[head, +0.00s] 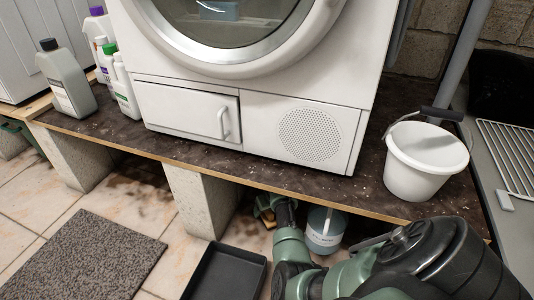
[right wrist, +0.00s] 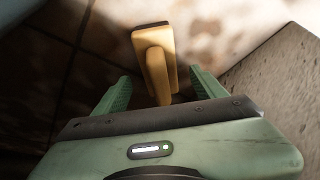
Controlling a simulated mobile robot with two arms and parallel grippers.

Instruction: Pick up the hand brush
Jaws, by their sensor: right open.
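The hand brush (right wrist: 157,62) is yellow-tan and lies in the shadow on the floor under the plinth board. In the right wrist view its handle points toward me, in the gap between my two green fingers. My right gripper (right wrist: 161,92) is open, with one finger on each side of the handle; I cannot tell whether either touches it. In the head view my right arm reaches under the board's front edge, and a bit of the yellow brush (head: 262,203) shows beside the gripper (head: 272,213), mostly hidden. My left gripper is not in view.
A concrete block (head: 204,200) stands close to the left of my right gripper. A bluish container (head: 326,231) stands right of it. A black tray (head: 226,274) lies in front. The board (head: 170,147) overhead bears a white dryer (head: 300,130), bottles and a white bucket (head: 424,162).

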